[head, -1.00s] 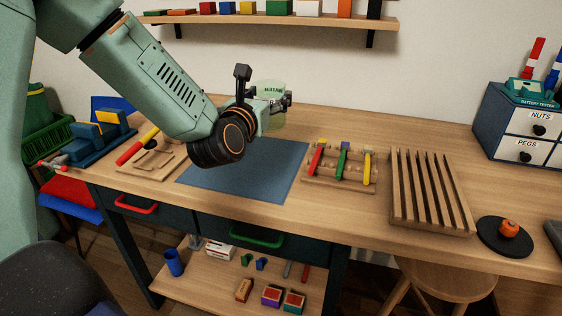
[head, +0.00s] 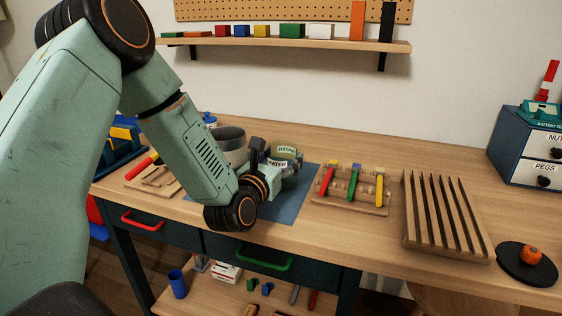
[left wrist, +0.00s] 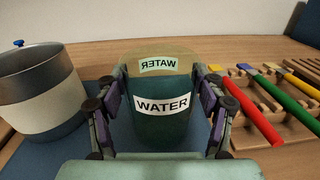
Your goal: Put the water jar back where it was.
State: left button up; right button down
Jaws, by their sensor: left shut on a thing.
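The water jar is a clear greenish jar (head: 287,157) with a WATER label. In the left wrist view the jar (left wrist: 160,125) fills the middle, with its label facing the camera. My left gripper (head: 281,167) is shut on it, one finger on each side. The jar appears upright over the back part of the blue mat (head: 284,209). I cannot tell whether its base touches the mat. My right gripper is not in view.
A grey pot with a pale band (left wrist: 38,92) stands just left of the jar. A wooden rack with red, green and yellow-handled tools (head: 350,190) is to the right. Beyond it are a slotted wooden rack (head: 447,220) and a black disc (head: 527,264) with an orange object.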

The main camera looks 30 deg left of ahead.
pick_arm(q)
jog(key=shift+w+f, duration=0.1)
jog(key=shift+w, duration=0.1)
jog(key=shift+s+f, duration=0.1)
jog(key=shift+s, duration=0.1)
jog(key=o, duration=1.6)
jog(key=shift+w+f, duration=0.1)
jog(key=shift+c, duration=0.2)
jog(key=shift+r, duration=0.2)
jog(key=s, duration=0.4)
jog(key=s+d+p, duration=0.1)
jog(key=s, duration=0.3)
jog(key=s+d+p, duration=0.1)
jog(key=s, duration=0.3)
